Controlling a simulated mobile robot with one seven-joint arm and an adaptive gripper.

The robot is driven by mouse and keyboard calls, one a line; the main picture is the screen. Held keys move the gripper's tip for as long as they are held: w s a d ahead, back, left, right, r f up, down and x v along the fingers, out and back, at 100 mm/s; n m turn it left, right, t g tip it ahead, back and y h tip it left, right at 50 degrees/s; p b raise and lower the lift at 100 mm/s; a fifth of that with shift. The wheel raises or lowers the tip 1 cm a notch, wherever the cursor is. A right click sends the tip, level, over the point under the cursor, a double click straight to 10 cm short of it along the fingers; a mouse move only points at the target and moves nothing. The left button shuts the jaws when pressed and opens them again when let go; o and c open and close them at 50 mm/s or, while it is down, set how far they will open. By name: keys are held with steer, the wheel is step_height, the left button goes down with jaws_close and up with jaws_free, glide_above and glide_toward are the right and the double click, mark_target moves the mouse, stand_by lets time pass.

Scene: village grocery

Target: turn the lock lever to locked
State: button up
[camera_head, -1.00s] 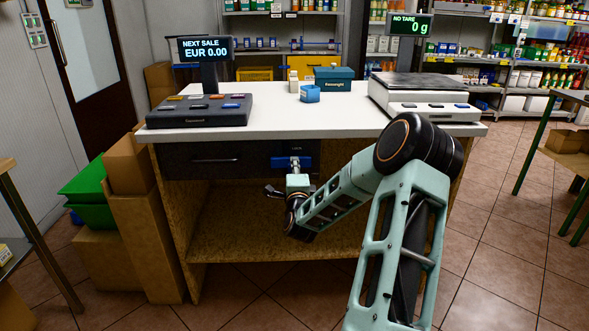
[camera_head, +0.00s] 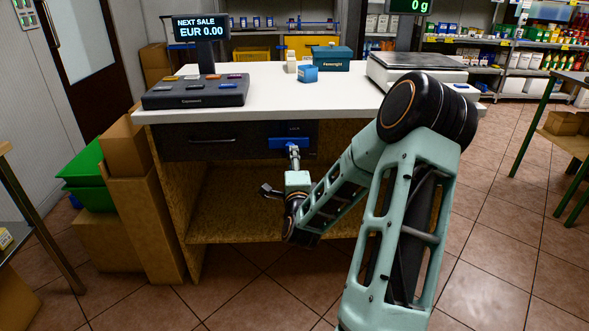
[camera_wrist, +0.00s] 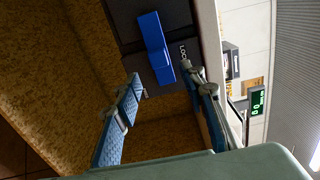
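The blue lock lever (camera_head: 288,143) lies about level across the right part of the dark drawer front (camera_head: 215,143) under the counter top. In the wrist view the lever (camera_wrist: 153,47) runs along the drawer face, with a partly hidden label reading "LOC" beside it. My gripper (camera_head: 293,152) is in front of and slightly below the lever in the head view. In the wrist view my gripper (camera_wrist: 165,80) has its two blue-padded fingers well apart. The lever's near end lies between and just beyond the fingertips. I cannot tell whether they touch it.
The counter (camera_head: 310,83) carries a keypad (camera_head: 195,92), a scale (camera_head: 415,66) and small boxes. Below the drawer is an open wooden shelf (camera_head: 235,215). Cardboard boxes and green crates (camera_head: 88,175) stand at the left.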

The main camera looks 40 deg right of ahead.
steer(key=shift+v, duration=1.95)
